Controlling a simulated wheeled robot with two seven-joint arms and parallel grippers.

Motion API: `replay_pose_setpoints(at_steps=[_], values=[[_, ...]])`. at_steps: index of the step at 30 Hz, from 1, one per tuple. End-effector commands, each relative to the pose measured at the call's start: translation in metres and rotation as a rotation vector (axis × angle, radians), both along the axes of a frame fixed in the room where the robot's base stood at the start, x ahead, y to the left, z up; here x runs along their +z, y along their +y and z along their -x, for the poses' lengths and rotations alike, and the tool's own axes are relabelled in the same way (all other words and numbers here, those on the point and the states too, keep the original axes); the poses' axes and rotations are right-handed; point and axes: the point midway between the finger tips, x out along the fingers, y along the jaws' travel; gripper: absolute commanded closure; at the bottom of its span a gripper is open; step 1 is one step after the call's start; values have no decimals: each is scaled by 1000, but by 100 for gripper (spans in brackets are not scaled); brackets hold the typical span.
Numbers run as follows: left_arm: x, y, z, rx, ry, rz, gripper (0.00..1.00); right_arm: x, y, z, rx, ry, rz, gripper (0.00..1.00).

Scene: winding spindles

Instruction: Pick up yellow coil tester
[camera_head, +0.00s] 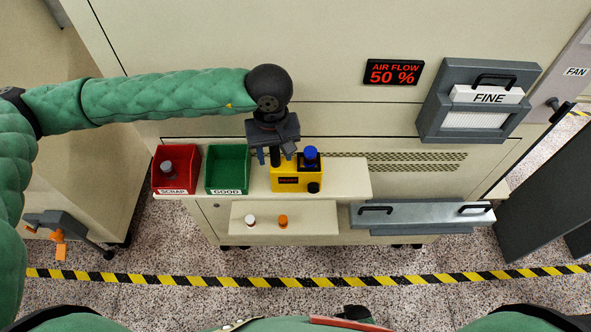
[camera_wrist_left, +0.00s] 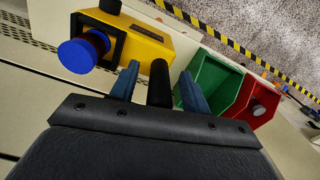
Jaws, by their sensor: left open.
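The yellow coil tester (camera_head: 283,185) stands on the shelf, with a red display, a black knob and a blue-capped spindle (camera_head: 311,153) on it. My left gripper (camera_head: 275,160) is open and points down at the tester's left end. In the left wrist view, the tester (camera_wrist_left: 150,45) is at the upper left, and a dark upright post (camera_wrist_left: 160,85) shows between the two blue fingers (camera_wrist_left: 161,85). I cannot tell whether the fingers touch it. My right gripper is not in view.
The green GOOD bin (camera_head: 228,168) and red SCRAP bin (camera_head: 175,170), with a grey piece in it, stand left of the tester. A lower shelf (camera_head: 310,220) carries a white and an orange piece. The upper shelf is clear right of the tester.

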Motion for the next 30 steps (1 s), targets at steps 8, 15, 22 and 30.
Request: replay_pose_setpoints(at_steps=[8,15,22,30], values=[[-2,0,0,0,0,0,53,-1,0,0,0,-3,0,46],[-1,0,0,0,0,0,100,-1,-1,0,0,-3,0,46],[-1,0,0,0,-1,1,100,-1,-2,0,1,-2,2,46],[6,-4,-3,1,-2,2,100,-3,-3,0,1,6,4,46]])
